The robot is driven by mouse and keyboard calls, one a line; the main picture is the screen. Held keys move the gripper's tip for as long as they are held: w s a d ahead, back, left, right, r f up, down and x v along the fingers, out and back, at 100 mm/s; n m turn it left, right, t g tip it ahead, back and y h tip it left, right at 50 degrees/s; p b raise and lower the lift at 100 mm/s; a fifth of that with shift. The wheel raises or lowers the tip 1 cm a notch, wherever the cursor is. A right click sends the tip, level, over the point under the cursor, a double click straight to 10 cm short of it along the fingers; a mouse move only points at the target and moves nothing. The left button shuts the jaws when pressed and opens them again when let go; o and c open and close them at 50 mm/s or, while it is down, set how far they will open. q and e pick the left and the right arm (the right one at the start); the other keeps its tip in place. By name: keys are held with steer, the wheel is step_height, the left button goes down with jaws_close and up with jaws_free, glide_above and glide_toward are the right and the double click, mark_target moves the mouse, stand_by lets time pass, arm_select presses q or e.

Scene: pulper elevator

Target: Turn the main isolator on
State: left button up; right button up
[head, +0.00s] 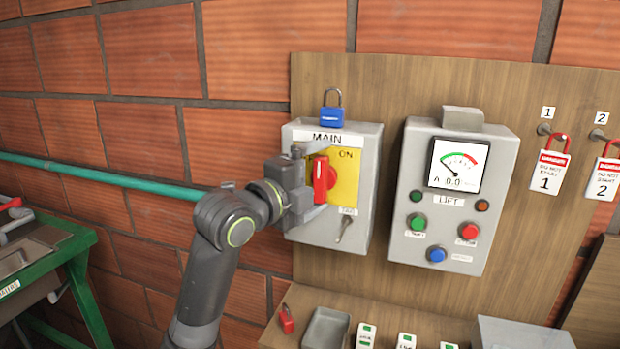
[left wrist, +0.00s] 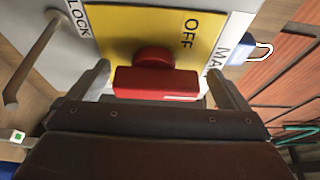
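The main isolator (head: 364,197) is a grey box with a yellow plate (head: 349,184) and a red rotary handle (head: 320,180). The handle stands upright in the head view. ON shows at the plate's upper right there; OFF shows beside the knob in the left wrist view. My left gripper (head: 318,178) is at the handle. In the left wrist view its two fingers (left wrist: 162,85) stand on either side of the red handle (left wrist: 157,84), with small gaps at both ends. It is open. My right gripper is in neither view.
A blue padlock (head: 332,117) sits on top of the isolator box. The lift control box (head: 409,245), with a gauge and buttons, is to the right. Two red padlocks with tags hang further right. A wooden shelf holds small items below.

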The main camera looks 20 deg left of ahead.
arm_select(q)
steer(key=shift+d, duration=0.15)
steer(key=shift+s+f, duration=0.1)
steer(key=shift+s, duration=0.4)
steer(key=a+b+v, duration=0.1)
steer(key=b+v, duration=0.9)
steer(key=v, duration=0.7)
steer(key=shift+w, duration=0.15)
stand_by(0.3)
